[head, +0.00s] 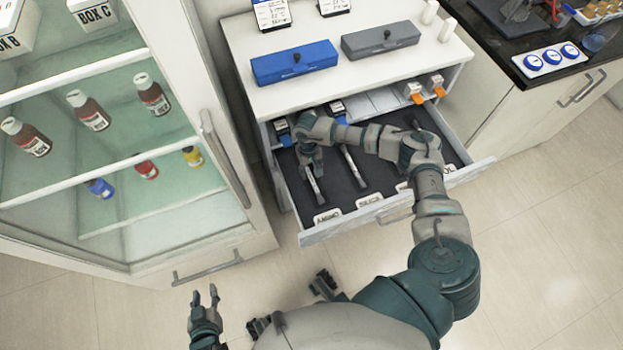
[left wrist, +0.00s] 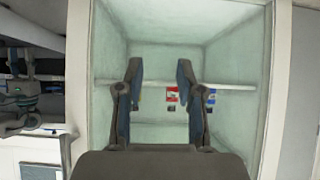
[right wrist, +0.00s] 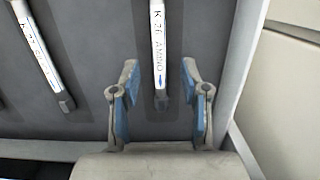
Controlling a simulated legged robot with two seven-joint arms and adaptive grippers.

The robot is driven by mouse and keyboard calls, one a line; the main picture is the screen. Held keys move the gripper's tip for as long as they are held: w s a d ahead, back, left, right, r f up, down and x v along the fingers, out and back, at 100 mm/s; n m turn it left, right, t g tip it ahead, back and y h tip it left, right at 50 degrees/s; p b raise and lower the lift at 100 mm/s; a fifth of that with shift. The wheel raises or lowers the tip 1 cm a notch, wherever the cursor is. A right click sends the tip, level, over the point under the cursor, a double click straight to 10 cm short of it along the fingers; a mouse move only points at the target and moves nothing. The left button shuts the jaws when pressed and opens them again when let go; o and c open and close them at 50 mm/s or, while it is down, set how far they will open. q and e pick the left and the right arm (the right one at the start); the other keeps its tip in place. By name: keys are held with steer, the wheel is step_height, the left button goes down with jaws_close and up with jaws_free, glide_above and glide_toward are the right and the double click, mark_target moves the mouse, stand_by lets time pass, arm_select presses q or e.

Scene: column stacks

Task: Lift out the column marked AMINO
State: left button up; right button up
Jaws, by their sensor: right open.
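The AMINO column (right wrist: 159,50) is a slim white-labelled tube lying in the dark drawer. In the right wrist view its dark end sits between the fingers of my right gripper (right wrist: 160,100), which is open and not closed on it. In the head view the right gripper (head: 311,170) is over the left lane of the drawer, above the AMINO column (head: 313,186). The drawer's front tag for that lane (head: 327,215) reads AMINO. My left gripper (head: 205,298) is open and empty, low at the left; it also shows in the left wrist view (left wrist: 160,85), facing the glass cabinet.
The drawer (head: 345,227) is pulled out. A second column (right wrist: 40,50) lies left of AMINO in the right wrist view. A blue box (head: 294,65) and grey box (head: 381,42) stand on the counter above. The glass cabinet (head: 215,150) stands close on the left.

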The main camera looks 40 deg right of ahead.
mark_target(313, 179)
steer(key=f, duration=0.4)
steer(key=shift+s+d+f+b, duration=0.1)
steer(key=shift+s+d+b, duration=0.2)
steer(key=shift+s+b, duration=0.05)
steer(key=shift+a, duration=0.6)
steer(key=c, duration=0.6)
steer(key=shift+d, duration=0.15)
jaws_close()
arm_select(q)
steer(key=shift+w+d+r+t, duration=0.25)
steer(key=shift+w+r+t, duration=0.15)
steer(key=shift+w, duration=0.1)
steer(key=shift+w+d+r+t, duration=0.3)
steer(key=shift+w+r, duration=0.1)
steer(key=shift+w, duration=0.1)
arm_select(e)
steer(key=shift+s+d, duration=0.1)
steer(key=shift+d, duration=0.2)
